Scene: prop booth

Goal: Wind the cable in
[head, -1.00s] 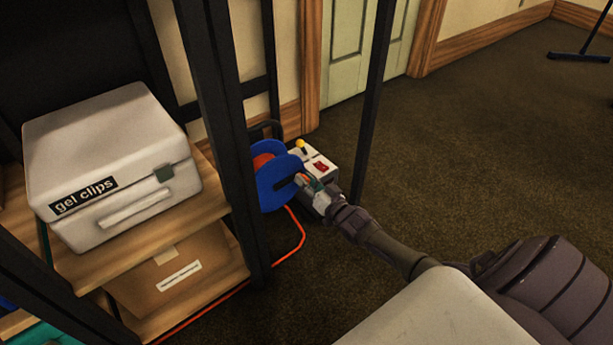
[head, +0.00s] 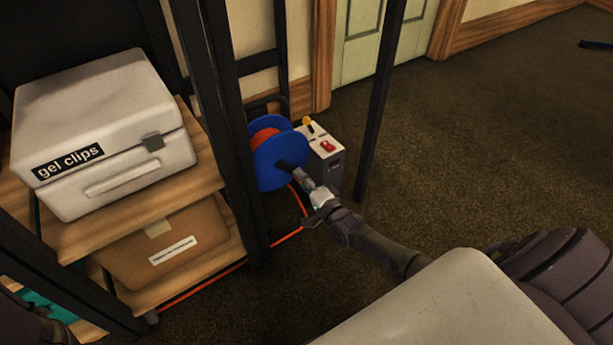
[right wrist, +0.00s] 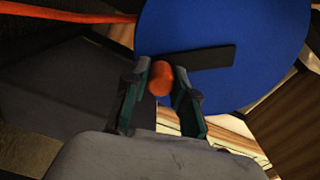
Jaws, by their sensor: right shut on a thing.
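A blue cable reel (head: 268,178) with an orange core stands on the floor behind the black shelf post. Its blue disc (right wrist: 225,35) fills the top of the right wrist view, with a dark crank arm (right wrist: 205,58) across it. My right gripper (head: 301,176) is at the reel's face. Its fingers are shut on the orange crank knob (right wrist: 161,78). An orange cable (head: 288,238) runs from the reel down to the floor and along the shelf's foot. My left gripper is out of view.
A light box (head: 325,150) with a red switch and yellow-tipped lever stands right of the reel. Black posts (head: 380,100) rise on both sides of it. The shelf holds a white "gel clips" case (head: 105,130) and a cardboard box (head: 165,245).

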